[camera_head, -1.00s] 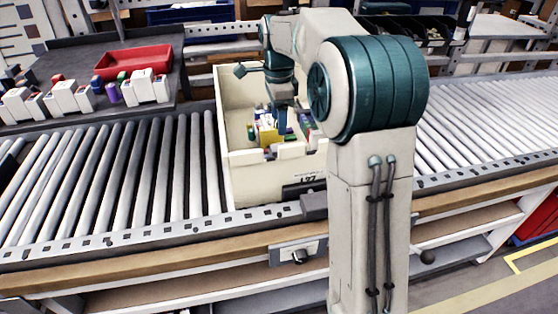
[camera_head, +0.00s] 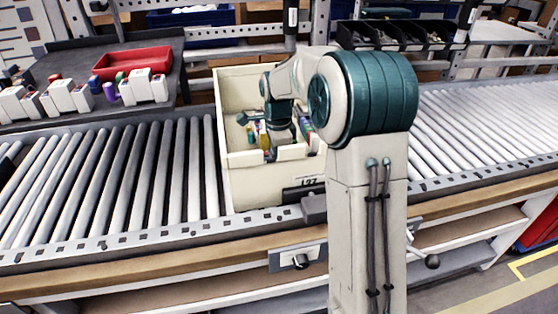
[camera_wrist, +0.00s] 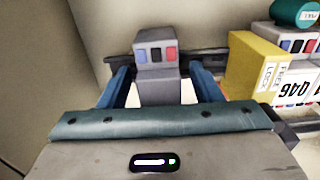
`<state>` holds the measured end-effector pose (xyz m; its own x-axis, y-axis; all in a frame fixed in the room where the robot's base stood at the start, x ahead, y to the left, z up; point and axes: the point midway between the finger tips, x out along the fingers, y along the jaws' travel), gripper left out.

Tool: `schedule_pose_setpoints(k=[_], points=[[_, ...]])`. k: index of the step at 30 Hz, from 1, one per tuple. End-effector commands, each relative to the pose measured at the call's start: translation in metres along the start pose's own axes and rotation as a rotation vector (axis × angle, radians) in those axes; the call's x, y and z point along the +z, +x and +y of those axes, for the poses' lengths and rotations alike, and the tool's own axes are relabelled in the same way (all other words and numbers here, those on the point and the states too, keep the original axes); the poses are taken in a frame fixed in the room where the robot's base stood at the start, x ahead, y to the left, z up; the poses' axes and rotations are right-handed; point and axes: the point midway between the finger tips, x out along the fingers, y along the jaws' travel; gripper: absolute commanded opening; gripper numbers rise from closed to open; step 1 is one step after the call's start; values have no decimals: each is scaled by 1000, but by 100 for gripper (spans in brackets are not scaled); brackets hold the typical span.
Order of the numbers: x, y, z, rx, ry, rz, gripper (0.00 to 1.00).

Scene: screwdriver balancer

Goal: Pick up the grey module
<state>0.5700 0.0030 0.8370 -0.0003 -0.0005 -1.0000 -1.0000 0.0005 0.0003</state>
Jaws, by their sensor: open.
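The grey module (camera_wrist: 157,55) shows in the wrist view, a grey block with blue, red and dark squares on its upper face. It lies between the two blue fingers of my gripper (camera_wrist: 158,85). The fingers are open, one to each side of the module, and I cannot tell whether they touch it. In the head view my gripper (camera_head: 281,145) is down inside the cream bin (camera_head: 240,180). The module is not clearly seen there, behind my arm and the bin wall.
A yellow block (camera_wrist: 255,65) and white labelled modules (camera_wrist: 300,85) stand right of my gripper in the bin. The bin walls are close around. The bin sits on a roller conveyor (camera_head: 110,180). A red tray (camera_head: 133,62) and white parts (camera_head: 145,85) stand on the side table.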

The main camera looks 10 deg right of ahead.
Motion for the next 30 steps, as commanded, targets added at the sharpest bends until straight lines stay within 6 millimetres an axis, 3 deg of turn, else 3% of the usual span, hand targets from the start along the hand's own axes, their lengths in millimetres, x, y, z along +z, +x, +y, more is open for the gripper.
schedule_pose_setpoints(k=[4,10,20,30], points=[[0,0,0,0,0,0,55],[0,-1,0,0,0,0,0],[0,-8,-1,-3,0,0,0],[0,-74,-1,-6,0,0,0]])
